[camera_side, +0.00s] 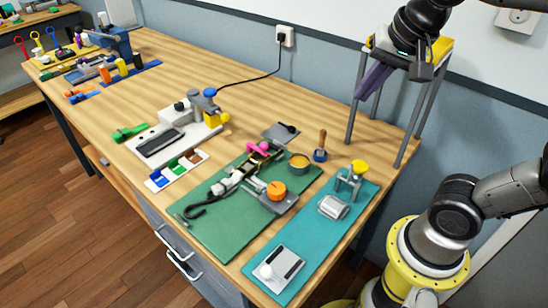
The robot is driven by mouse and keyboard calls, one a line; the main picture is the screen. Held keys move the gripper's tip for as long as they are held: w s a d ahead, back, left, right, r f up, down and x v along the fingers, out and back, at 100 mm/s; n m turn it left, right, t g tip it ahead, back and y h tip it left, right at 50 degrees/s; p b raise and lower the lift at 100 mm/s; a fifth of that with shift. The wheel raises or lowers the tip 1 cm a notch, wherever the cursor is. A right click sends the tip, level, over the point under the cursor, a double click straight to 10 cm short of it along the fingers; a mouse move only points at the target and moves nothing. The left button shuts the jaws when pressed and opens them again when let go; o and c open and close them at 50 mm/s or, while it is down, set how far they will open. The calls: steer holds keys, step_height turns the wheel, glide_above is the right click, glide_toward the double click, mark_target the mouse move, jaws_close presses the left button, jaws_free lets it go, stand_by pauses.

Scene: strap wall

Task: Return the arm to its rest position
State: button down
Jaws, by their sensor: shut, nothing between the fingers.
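My gripper (371,83) is at the upper right, at the end of my black arm. Its purple-tinted end slants down and to the left, well above the table, with nothing held in it. It overlaps a tall stand (350,118) with thin grey legs and a yellow top, at the table's back right edge. Whether it touches the stand I cannot tell. Part of the stand's top is hidden by my wrist.
A green mat (222,238) holds a strap, a grey buckle-like device and an orange knob (276,190). A teal mat (300,236) holds a silver roller (333,207) and a white plate (279,270). A grey-white machine (170,135) stands left of centre, its black cable running to the wall outlet (285,36).

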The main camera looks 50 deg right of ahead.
steer(key=s+a+f+n+y, duration=0.1)
steer(key=s+a+f+n, duration=0.1)
steer(key=s+f+n, duration=0.4)
steer(key=shift+s+f+n+t, duration=0.25)
steer(key=shift+n+t, duration=0.15)
steer(key=shift+n, duration=2.3)
steer(key=c, duration=1.5)
jaws_free()
steer(key=shift+r, duration=0.1)
steer(key=shift+c, duration=0.2)
